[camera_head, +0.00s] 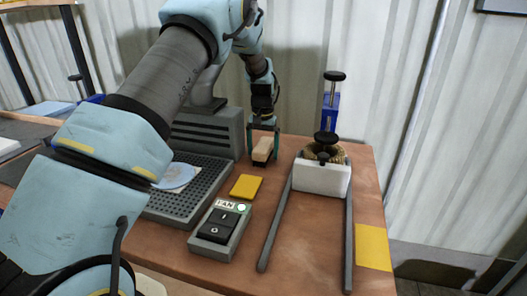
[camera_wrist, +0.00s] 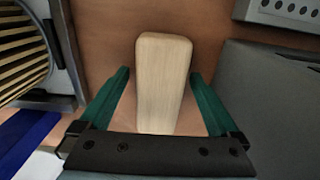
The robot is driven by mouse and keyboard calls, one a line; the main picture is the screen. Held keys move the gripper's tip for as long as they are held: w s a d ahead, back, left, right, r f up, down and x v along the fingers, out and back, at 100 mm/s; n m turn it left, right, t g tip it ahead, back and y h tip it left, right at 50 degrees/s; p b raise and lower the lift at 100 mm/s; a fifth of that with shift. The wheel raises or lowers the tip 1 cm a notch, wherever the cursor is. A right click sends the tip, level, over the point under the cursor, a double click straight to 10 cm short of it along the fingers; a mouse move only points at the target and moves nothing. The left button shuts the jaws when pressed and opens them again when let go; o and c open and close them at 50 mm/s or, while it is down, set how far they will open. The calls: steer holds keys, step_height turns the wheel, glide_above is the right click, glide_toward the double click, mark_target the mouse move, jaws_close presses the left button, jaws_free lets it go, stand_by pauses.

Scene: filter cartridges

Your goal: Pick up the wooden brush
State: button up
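The wooden brush (camera_head: 262,152) lies on the brown table, right of the grey vented box. In the wrist view its pale wooden body (camera_wrist: 163,80) points away from me between the fingers; its near end is hidden by the gripper's dark bar. My gripper (camera_head: 263,137) is directly over the brush. In the wrist view my gripper (camera_wrist: 162,88) is open, with one green finger on each side of the brush and a visible gap on both sides.
A clamp with a white block (camera_head: 322,178) and grey rails stands to the right of the brush. A yellow pad (camera_head: 246,186) and a switch box (camera_head: 219,229) lie in front. A perforated tray (camera_head: 205,192) with a blue disc is at left. A yellow sheet (camera_head: 373,247) is at the right edge.

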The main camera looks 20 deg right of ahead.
mark_target(263, 145)
jaws_close()
stand_by(0.6)
step_height(263, 145, up, 10)
steer(key=b, duration=0.3)
stand_by(0.3)
